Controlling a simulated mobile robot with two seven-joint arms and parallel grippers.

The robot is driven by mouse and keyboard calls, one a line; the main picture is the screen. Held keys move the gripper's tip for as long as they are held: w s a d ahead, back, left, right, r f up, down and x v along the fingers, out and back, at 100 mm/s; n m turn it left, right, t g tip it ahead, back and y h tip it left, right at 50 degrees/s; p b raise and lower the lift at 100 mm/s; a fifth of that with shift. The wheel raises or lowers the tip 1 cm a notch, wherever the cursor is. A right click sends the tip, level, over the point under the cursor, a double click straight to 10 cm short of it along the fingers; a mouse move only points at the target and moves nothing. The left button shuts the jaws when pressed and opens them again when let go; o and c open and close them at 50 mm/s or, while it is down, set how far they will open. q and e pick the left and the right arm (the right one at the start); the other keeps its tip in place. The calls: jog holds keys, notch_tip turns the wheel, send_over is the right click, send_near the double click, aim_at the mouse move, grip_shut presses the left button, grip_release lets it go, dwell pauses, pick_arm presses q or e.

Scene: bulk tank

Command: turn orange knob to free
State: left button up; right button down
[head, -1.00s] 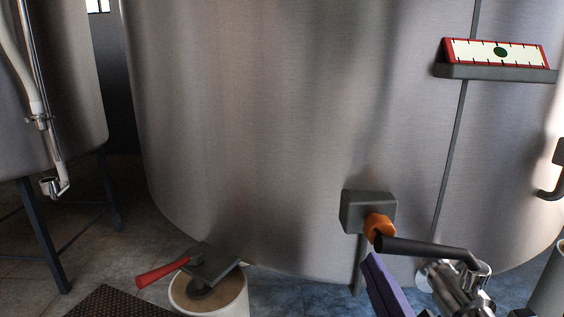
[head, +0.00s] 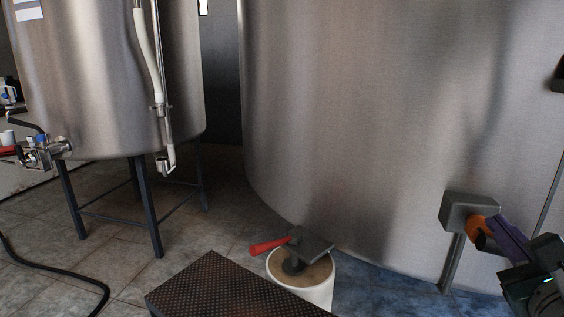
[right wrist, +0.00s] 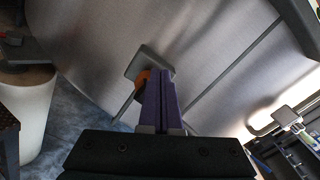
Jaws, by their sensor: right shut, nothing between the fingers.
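The orange knob (head: 477,228) sits on a grey box (head: 468,209) on a post in front of the large steel tank, at the right of the head view. A dark handle part (head: 487,241) shows just beside it, mostly hidden. My right gripper (head: 494,224) has its purple fingers shut with nothing between them. Their tips lie at the knob's right side and cover part of it; I cannot tell if they touch. In the right wrist view the shut fingers (right wrist: 158,80) overlap the orange knob (right wrist: 141,83) in front of the grey box. My left gripper is out of view.
A white bucket (head: 318,292) with a red-handled tool (head: 270,245) on top stands left of the knob. A dark textured platform (head: 222,290) is in front. A smaller tank on legs (head: 110,80) stands at the left. Floor between the tanks is clear.

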aim_at(479, 231)
jog(key=shift+b+x, duration=0.3)
jog(key=shift+x, duration=0.7)
jog(key=shift+a+f+b, duration=0.1)
jog(key=shift+f+b, duration=0.2)
jog(key=shift+f, duration=0.05)
jog(key=shift+a+f, duration=0.1)
jog(key=shift+a, duration=0.1)
jog(key=shift+w+a+f+b, duration=0.25)
jog(key=shift+a+f+b, duration=0.15)
jog(key=shift+a+b, duration=0.25)
jog(key=shift+r, duration=0.1)
jog(key=shift+a+r+p, duration=0.3)
jog(key=shift+p, duration=0.1)
jog(key=shift+p+v, duration=0.55)
jog(key=shift+v, duration=2.45)
